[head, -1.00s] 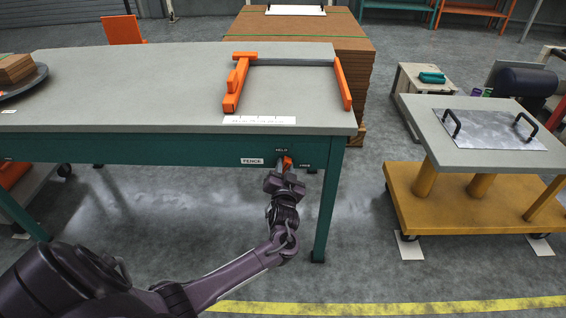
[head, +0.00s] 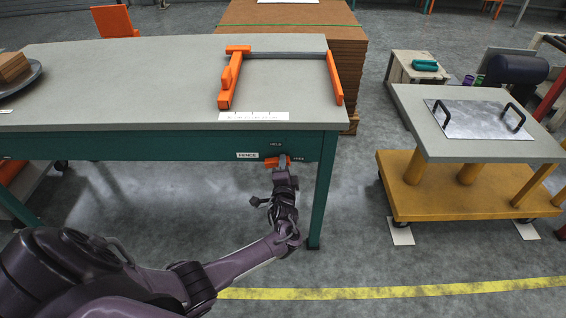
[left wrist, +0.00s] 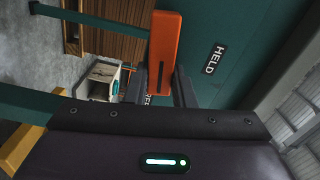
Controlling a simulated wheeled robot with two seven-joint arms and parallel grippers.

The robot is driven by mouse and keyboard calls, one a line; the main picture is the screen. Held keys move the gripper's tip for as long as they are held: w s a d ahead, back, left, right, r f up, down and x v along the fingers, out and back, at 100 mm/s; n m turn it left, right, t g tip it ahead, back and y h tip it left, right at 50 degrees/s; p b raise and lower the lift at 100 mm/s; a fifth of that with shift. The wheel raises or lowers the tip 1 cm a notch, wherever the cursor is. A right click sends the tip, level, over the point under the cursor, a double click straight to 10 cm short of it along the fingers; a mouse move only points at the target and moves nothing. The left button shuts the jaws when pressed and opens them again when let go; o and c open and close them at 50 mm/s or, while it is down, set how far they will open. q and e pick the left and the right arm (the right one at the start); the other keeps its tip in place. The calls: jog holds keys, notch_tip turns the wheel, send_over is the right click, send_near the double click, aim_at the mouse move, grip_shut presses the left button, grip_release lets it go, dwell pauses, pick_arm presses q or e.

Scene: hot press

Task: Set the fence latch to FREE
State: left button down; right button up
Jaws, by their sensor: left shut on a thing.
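The orange fence latch (head: 271,162) is on the teal front rail of the bench, right of the FENCE label (head: 247,155). It lies about level, below the HELD label (head: 276,145) and beside the FREE label (head: 298,160). My left gripper (head: 281,170) is shut on it from the front. In the left wrist view the orange latch bar (left wrist: 165,45) stands between the two dark fingers (left wrist: 166,90). The HELD label (left wrist: 213,58) is clear of the bar there; another label is mostly hidden by a finger. My right gripper is not in view.
The bench top (head: 150,85) carries an orange fence frame (head: 228,85) and a plate with brown blocks at far left. A bench leg (head: 322,195) stands just right of my gripper. A yellow-based cart (head: 450,190) is at right, with open floor between.

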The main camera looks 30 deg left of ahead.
pick_arm(q)
jog(key=shift+f+m, duration=0.2)
jog(key=shift+m, duration=0.8)
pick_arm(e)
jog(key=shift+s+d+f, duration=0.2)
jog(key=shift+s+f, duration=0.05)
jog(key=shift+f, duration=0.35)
pick_arm(q)
jog(key=c, duration=1.2)
grip_release()
jog(key=shift+d, duration=0.1)
jog(key=p+v, duration=0.2)
jog(key=v, duration=0.5)
jog(key=shift+s, duration=0.35)
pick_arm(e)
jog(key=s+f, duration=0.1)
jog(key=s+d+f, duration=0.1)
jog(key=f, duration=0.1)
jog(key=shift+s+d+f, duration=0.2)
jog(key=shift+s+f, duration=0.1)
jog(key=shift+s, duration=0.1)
pick_arm(q)
jog(key=shift+d+f, duration=0.15)
